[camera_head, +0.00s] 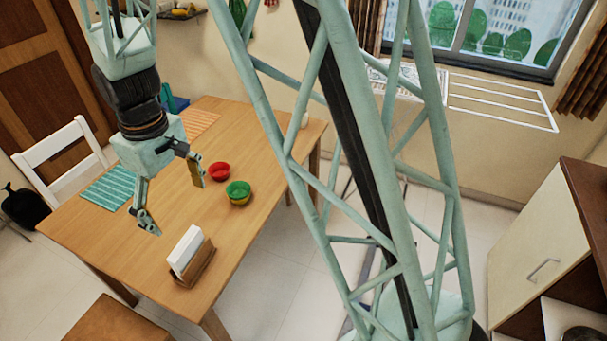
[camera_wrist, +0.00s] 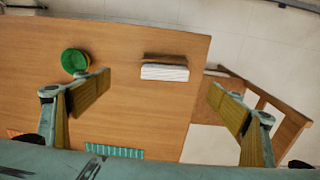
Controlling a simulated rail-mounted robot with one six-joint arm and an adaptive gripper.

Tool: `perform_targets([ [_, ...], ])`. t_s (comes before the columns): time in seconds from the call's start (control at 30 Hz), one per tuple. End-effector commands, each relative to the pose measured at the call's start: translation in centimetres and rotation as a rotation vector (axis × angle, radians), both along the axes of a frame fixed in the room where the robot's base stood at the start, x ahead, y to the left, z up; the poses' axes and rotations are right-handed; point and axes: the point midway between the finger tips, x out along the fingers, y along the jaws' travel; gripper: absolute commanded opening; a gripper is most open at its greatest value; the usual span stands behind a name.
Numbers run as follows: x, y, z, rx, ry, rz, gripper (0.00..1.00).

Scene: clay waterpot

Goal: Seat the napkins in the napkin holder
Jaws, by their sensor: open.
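A white stack of napkins (camera_head: 185,249) stands upright at the table's near corner, slightly tilted, at a brown wooden napkin holder (camera_head: 199,267). In the wrist view the white napkins (camera_wrist: 165,73) lie right alongside the brown holder (camera_wrist: 165,55). I cannot tell how deep they sit in it. My gripper (camera_head: 172,200) is open and empty above the table, up and left of the napkins in the head view. In the wrist view the napkins show between the spread fingers (camera_wrist: 160,87), some way beyond them.
A red bowl (camera_head: 219,171) and a green bowl (camera_head: 238,188), stacked on a yellow one, stand behind the holder. A teal striped placemat (camera_head: 109,186) and an orange one (camera_head: 200,123) lie on the table (camera_head: 165,280). A white chair (camera_head: 62,152) stands at left. A wooden seat (camera_head: 115,322) is in front.

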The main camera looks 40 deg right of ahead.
Motion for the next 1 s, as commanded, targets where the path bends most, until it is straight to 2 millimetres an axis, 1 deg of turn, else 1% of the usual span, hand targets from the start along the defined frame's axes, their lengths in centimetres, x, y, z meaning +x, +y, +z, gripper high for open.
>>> perform_targets([
  [0.03, -0.3, -0.4, 1.1, 0.003, -0.008, -0.011, 0.87],
  [0.1, -0.8, -1.0, 2.3, 0.004, -0.015, -0.025, 0.87],
  [0.4, -3.3, -3.3, 7.4, 0.014, -0.048, -0.085, 0.87],
  [0.77, -7.0, -5.9, 12.8, 0.026, -0.088, -0.158, 0.87],
  [1.0, -9.8, -7.5, 16.0, 0.036, -0.115, -0.206, 0.87],
])
